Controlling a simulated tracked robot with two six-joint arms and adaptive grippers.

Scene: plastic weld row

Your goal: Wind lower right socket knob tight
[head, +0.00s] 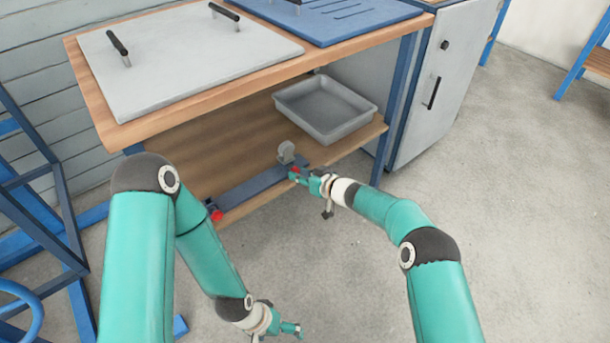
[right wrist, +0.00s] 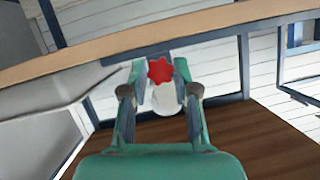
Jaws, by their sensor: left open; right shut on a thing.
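A red star-shaped knob (right wrist: 159,70) sits between the fingertips of my right gripper (right wrist: 161,77) in the right wrist view. In the head view the same red knob (head: 294,169) shows at the right end of a dark bar (head: 250,188) along the lower shelf's front edge. My right gripper (head: 302,176) reaches it from the right and is shut on it; the fingers partly hide it. My left gripper (head: 297,331) is open and empty, low over the floor, away from the bench.
Another red knob (head: 216,215) is at the bar's left end. A round grey piece (head: 286,152) stands behind the right knob. A grey tray (head: 325,108) rests on the lower shelf (head: 200,155). The worktop (head: 90,75) overhangs it. A blue leg (head: 392,125) stands right of the tray.

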